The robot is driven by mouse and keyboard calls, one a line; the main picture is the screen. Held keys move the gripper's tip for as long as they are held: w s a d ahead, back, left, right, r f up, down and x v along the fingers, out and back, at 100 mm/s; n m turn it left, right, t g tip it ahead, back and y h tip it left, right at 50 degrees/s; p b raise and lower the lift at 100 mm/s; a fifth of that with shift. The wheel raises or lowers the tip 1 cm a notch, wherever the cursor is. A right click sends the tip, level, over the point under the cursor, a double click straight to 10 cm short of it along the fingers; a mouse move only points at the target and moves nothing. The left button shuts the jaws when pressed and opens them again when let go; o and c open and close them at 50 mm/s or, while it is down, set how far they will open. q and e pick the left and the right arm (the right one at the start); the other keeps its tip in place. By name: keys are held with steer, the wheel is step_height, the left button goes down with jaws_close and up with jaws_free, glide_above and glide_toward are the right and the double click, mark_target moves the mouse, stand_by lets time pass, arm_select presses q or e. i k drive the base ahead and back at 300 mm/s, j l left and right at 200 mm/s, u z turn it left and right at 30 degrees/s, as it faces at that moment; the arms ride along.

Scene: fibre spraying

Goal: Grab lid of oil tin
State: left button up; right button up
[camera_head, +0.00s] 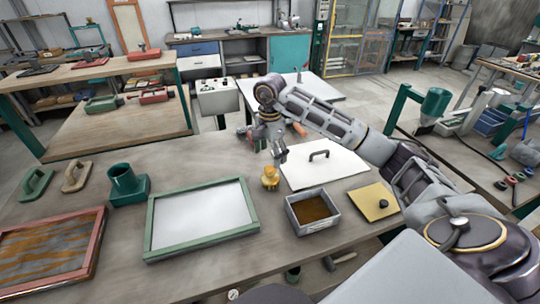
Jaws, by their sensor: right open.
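A grey rectangular open tin (292,216) with brown contents stands near the front edge of the table. To its right, a flat yellow square plate with a black knob (371,193) lies on the table; it looks like a lid. My right gripper (279,154) hangs open above the table, behind and left of the tin, and is apart from both tin and plate. A small yellow object (270,178) stands just below the gripper in the picture. My left gripper is out of view.
A green-framed panel (150,230), a dark green holder (127,185) and a red-framed tray (96,250) are to the left. My right arm reaches over the table's right side.

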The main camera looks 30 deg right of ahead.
mark_target(376, 202)
steer(key=z, duration=2.2)
